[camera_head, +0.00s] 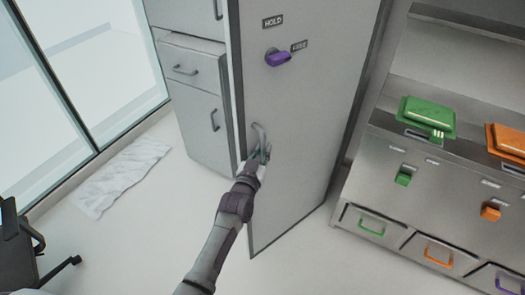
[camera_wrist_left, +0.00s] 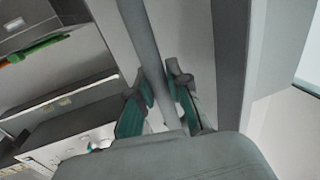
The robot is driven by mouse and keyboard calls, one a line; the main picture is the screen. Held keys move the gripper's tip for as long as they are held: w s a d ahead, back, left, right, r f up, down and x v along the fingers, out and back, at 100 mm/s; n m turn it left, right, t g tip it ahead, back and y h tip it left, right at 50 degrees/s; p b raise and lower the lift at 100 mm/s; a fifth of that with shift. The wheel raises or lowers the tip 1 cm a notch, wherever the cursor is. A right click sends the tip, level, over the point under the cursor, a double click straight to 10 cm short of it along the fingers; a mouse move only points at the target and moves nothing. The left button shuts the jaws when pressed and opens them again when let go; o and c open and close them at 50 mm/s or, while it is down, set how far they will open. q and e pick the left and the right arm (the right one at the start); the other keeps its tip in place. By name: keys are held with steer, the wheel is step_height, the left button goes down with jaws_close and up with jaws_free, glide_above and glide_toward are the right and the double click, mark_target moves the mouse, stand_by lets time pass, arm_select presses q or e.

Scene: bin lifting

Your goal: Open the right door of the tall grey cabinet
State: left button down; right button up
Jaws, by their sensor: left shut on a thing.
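The tall grey cabinet's door (camera_head: 305,120) fills the middle of the head view. Its curved grey handle (camera_head: 258,132) is low on the left side of the door. My left gripper (camera_head: 260,152) is at this handle, with its fingers shut around it. The left wrist view shows the handle (camera_wrist_left: 139,35) as a bar running down between the two green-padded fingers (camera_wrist_left: 160,92). A purple knob (camera_head: 278,58) sits above the handle, its lever pointing right, near the label FREE. I cannot tell whether the door stands ajar. My right gripper is out of view.
A drawer cabinet (camera_head: 190,65) stands left of the door. A bench (camera_head: 430,185) with green and orange boxes and coloured handles stands to the right. A white sheet (camera_head: 122,175) lies on the floor at left, near a glass wall; a black chair (camera_head: 22,245) is at lower left.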

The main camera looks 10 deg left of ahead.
arm_select(q)
steer(key=c, duration=1.1)
jaws_free()
steer(key=s+a, duration=0.2)
steer(key=s, duration=0.9)
steer(key=shift+s, duration=0.4)
